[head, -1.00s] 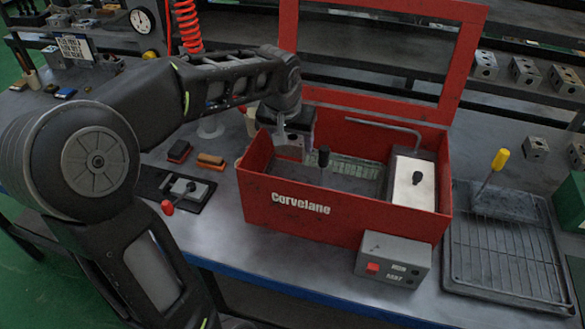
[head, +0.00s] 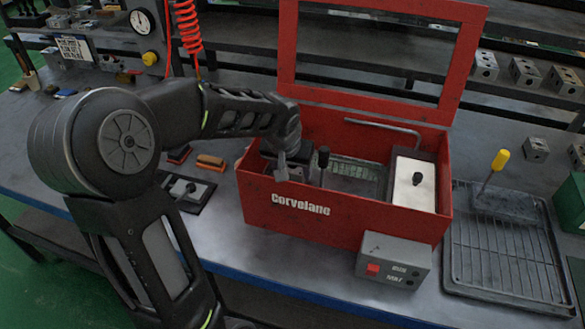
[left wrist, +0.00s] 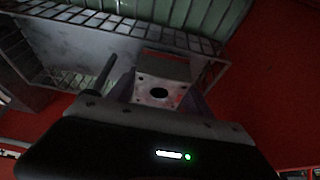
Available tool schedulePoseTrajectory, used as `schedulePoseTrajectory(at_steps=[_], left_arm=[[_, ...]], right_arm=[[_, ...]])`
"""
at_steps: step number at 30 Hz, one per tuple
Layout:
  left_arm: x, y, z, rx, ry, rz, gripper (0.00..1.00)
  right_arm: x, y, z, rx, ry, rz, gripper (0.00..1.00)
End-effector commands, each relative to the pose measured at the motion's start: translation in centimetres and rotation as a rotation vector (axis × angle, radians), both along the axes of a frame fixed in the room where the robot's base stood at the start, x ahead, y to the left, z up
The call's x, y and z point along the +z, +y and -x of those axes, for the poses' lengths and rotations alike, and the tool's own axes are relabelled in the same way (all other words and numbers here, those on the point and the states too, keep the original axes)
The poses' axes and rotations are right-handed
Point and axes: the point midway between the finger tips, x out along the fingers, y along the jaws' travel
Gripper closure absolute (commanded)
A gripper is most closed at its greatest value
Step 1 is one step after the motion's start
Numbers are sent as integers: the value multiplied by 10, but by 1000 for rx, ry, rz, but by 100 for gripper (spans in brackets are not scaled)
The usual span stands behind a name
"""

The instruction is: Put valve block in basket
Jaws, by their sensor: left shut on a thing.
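My left gripper (head: 288,170) reaches down inside the left part of the red box marked Corvelane (head: 330,223). In the left wrist view it is shut on a grey metal valve block (left wrist: 160,92) with a dark round hole in its face. In the head view the gripper and box wall mostly hide the block. A metal basket with a slotted rim (left wrist: 75,48) shows beside and behind the block in the left wrist view. In the head view part of the basket (head: 362,172) shows inside the box. I cannot tell whether the block touches it. My right gripper is not in view.
The red lid frame (head: 465,60) stands open behind the box. A black-knobbed upright handle (head: 323,158) rises close to the gripper. A white-topped unit (head: 412,187) fills the box's right end. A control box (head: 393,260) stands in front, and a wire rack (head: 505,255) lies right.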

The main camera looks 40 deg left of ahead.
Motion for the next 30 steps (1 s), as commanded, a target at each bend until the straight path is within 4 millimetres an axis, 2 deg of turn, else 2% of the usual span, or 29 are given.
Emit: schedulePoseTrajectory(at_steps=[11,12,15,24,30], left_arm=[[-3,0,-1,0,-4,-1,100],[-3,0,0,0,-1,0,40],[-3,0,0,0,-1,0,33],[-1,0,0,0,-1,0,33],[15,-1,4,0,-4,-3,33]], right_arm=[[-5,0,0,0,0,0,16],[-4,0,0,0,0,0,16],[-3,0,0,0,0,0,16],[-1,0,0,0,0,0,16],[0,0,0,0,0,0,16]])
